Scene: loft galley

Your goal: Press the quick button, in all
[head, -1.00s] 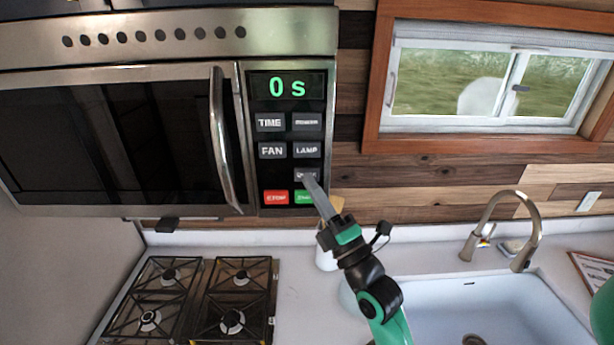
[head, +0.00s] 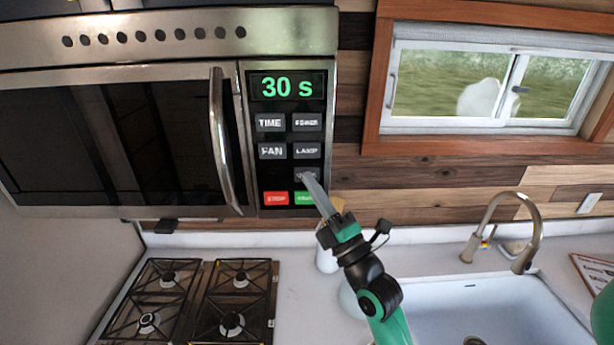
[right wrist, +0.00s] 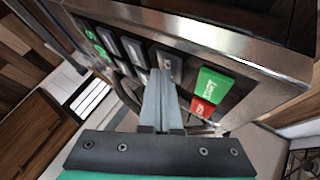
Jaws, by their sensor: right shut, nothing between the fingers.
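The microwave's control panel (head: 287,140) shows a green "30 s" on its display (head: 287,86). The grey quick button (head: 303,172) sits in the right column, below LAMP (head: 306,151) and above the green button (head: 304,198); its label is mostly covered by my fingertips. My right gripper (head: 307,178) is shut and empty, with its tips at the quick button. In the right wrist view the shut fingers (right wrist: 159,80) reach up to the panel, beside the green button (right wrist: 213,84) and the red one (right wrist: 203,108). Whether the tips still touch the button I cannot tell. My left gripper is out of view.
The microwave door handle (head: 221,140) stands out left of the panel. A gas stove (head: 190,310) lies below. To the right are a faucet (head: 533,225) and a sink (head: 480,300). A pale container (head: 327,260) stands behind my right wrist.

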